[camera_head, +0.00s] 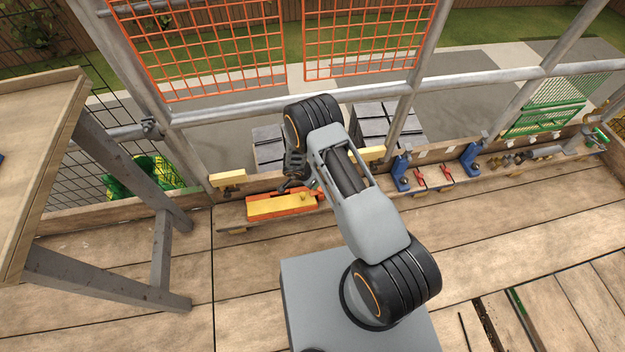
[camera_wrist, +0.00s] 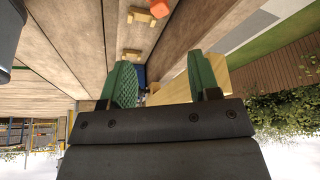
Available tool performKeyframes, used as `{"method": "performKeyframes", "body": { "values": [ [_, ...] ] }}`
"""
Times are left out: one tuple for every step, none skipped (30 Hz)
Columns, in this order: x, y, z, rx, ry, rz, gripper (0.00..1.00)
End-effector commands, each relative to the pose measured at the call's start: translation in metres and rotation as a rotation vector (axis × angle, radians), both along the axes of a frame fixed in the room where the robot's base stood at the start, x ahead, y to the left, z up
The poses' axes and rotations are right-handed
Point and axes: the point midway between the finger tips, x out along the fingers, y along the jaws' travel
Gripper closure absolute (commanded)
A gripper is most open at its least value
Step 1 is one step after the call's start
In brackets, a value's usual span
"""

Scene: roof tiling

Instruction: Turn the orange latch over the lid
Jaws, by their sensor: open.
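An orange box (camera_head: 283,212) with a yellow lid (camera_head: 272,206) stands low against the toe board, left of my arm. I cannot pick out the orange latch for certain against the orange box. My gripper is mostly hidden behind my arm's wrist in the head view, close to the far right side of the box. In the wrist view its green-padded fingers (camera_wrist: 165,82) are spread apart, with nothing seen held between them. A small orange piece (camera_wrist: 190,5) shows at the top edge of the wrist view, away from the fingers; I cannot tell what it is.
Blue clamps (camera_head: 401,173) and red-handled tools stand along the board at right. A wooden bench (camera_head: 40,160) stands at left. Scaffold rails (camera_head: 350,92) and orange mesh (camera_head: 215,50) rise behind. The planks (camera_head: 245,275) in front of the box are clear.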

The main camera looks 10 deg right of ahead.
Motion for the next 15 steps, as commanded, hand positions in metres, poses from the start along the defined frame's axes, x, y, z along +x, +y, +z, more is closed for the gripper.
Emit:
{"method": "performKeyframes", "body": {
  "values": [
    [0.0,0.001,0.002,0.0,0.0,0.0,0.44],
    [0.0,0.001,0.003,0.0,0.0,0.0,0.44],
    [-0.001,0.001,0.003,0.0,0.0,0.0,0.44],
    [-0.001,0.001,0.003,0.0,0.0,0.0,0.44],
    [-0.001,0.001,0.003,0.0,0.0,0.0,0.44],
    [-0.001,0.001,0.003,0.0,0.0,0.0,0.44],
    [-0.001,0.001,0.003,0.0,0.0,0.0,0.44],
    [-0.001,0.001,0.003,0.0,0.0,0.0,0.44],
    [0.0,0.001,0.003,0.0,0.0,0.0,0.44],
    [0.0,0.001,0.003,0.0,0.0,0.0,0.44],
    [0.0,0.001,0.003,0.0,0.0,0.0,0.45],
    [0.0,0.0,0.002,0.0,0.0,-0.003,0.45],
    [0.0,-0.003,0.002,0.0,0.0,-0.01,0.45],
    [0.0,-0.008,0.001,0.0,0.0,-0.021,0.45],
    [0.001,-0.019,-0.001,0.0,0.001,-0.043,0.45]
  ]
}}
